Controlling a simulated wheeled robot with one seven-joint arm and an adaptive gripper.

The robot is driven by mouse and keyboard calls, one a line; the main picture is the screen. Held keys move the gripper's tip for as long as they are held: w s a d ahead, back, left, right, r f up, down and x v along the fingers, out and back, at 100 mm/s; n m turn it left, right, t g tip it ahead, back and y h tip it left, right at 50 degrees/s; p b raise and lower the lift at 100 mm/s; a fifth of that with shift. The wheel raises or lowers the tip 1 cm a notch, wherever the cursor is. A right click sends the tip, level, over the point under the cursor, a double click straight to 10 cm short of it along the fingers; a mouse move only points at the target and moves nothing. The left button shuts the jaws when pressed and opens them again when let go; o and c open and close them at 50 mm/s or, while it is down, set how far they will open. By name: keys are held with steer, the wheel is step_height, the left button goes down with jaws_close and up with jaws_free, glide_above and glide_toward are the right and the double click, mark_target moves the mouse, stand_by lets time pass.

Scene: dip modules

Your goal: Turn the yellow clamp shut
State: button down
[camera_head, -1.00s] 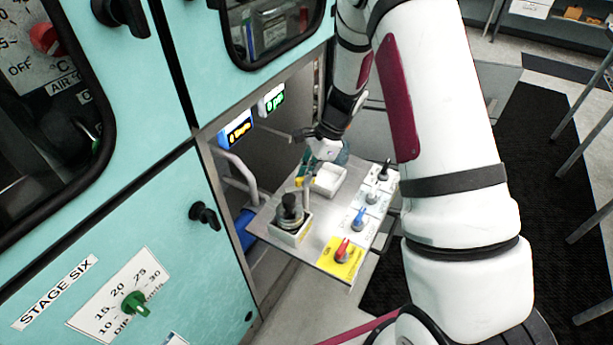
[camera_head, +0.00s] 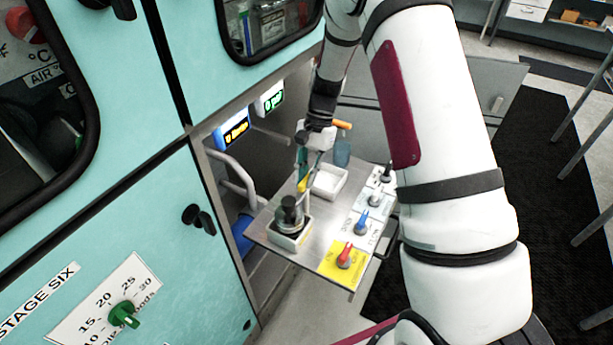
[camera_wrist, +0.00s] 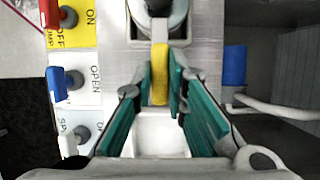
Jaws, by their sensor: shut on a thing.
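The yellow clamp (camera_wrist: 160,75) shows in the wrist view as an upright yellow bar below a pale stem, between my green fingertips. In the head view it is a small yellow piece (camera_head: 302,185) at the back left of the metal shelf. My gripper (camera_wrist: 154,84) is shut on the clamp; the right finger lies close against it. In the head view my gripper (camera_head: 302,166) points down at the shelf, and its fingers partly hide the clamp. A dark-topped round fitting (camera_head: 289,212) stands in front of the clamp.
A white tray (camera_head: 330,184) sits behind the clamp, below my fingers in the wrist view. Red (camera_head: 345,256), blue (camera_head: 361,224) and grey (camera_head: 374,198) switches line the shelf's right side. The cabinet (camera_head: 150,215) stands left; a blue cylinder (camera_wrist: 234,65) and pipes are beside the shelf.

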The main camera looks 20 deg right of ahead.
stand_by(0.4)
steer(key=c, duration=1.6)
jaws_free()
steer(key=v, duration=1.2)
steer(key=shift+a, duration=0.1)
